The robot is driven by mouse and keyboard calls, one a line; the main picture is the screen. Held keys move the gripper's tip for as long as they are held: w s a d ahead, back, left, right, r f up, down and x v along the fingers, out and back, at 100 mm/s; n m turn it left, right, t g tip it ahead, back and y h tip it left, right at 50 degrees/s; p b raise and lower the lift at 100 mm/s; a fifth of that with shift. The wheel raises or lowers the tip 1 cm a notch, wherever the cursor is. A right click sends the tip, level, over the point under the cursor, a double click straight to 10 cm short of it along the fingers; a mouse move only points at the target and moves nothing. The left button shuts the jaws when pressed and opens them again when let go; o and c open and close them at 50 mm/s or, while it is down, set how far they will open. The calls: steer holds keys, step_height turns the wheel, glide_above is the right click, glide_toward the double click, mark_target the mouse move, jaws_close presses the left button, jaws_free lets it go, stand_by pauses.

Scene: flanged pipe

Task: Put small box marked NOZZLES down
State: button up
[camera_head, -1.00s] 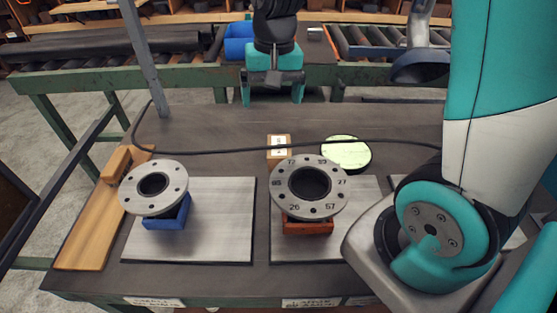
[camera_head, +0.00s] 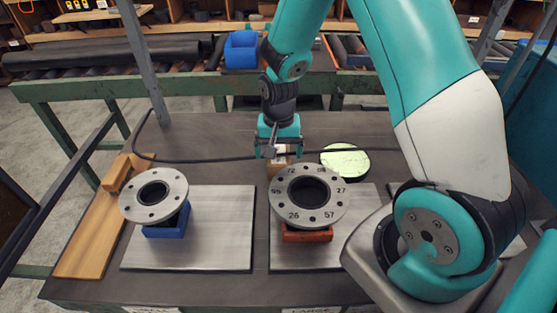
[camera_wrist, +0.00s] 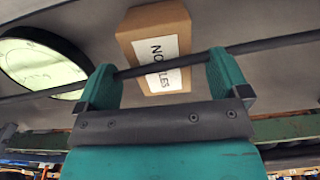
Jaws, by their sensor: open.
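The small box marked NOZZLES (camera_head: 279,167) is cardboard brown with a white label. It stands on the dark table behind the right flanged pipe piece. In the wrist view the box (camera_wrist: 152,22) shows its label, beyond the fingertips and roughly between them. My gripper (camera_head: 279,152) is above and partly in front of the box in the head view, hiding its top. In the wrist view my gripper (camera_wrist: 165,78) has its two teal fingers wide apart, with nothing clamped. I cannot tell whether a finger touches the box.
A black cable (camera_head: 205,157) runs across the table; in the wrist view it crosses in front of the box. A pale green disc (camera_head: 345,161) lies right of the box. Flanged pieces (camera_head: 153,196) (camera_head: 309,196) stand in front on blue and orange blocks. A blue bin (camera_head: 241,50) is behind.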

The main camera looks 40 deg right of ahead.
mark_target(278, 154)
steer(key=f, duration=0.4)
steer(key=shift+w+d+f+p, duration=0.1)
steer(key=shift+w+f+p, duration=0.1)
steer(key=shift+p, duration=0.2)
steer(key=shift+c, duration=0.4)
steer(key=c, duration=1.2)
step_height(278, 154, up, 20)
steer(key=b, duration=0.1)
